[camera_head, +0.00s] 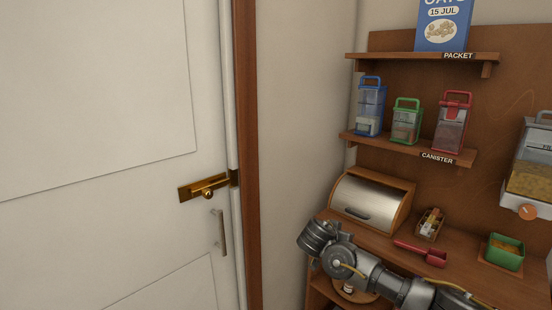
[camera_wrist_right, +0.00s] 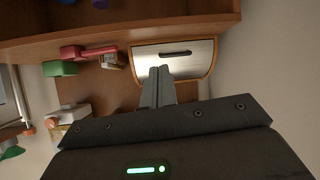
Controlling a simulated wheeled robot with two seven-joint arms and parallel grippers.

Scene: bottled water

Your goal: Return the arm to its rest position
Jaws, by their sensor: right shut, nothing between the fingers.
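My right gripper (camera_wrist_right: 160,72) is shut and empty in the right wrist view, its two fingers together. Its fingertips overlap the picture of the bread box (camera_wrist_right: 178,55), whose front is closed. I cannot tell the gap between them. In the head view my right arm reaches in from the lower right across the front of the counter, below the bread box (camera_head: 368,200). I cannot make out the fingers there. My left gripper is not in view.
A red scoop (camera_head: 420,252), a small wooden box (camera_head: 431,224) and a green container (camera_head: 505,252) stand on the counter. Several canisters stand on the shelf (camera_head: 390,143) above. A dispenser (camera_head: 531,165) hangs at the right. A white door (camera_head: 100,150) with a brass latch (camera_head: 207,187) fills the left.

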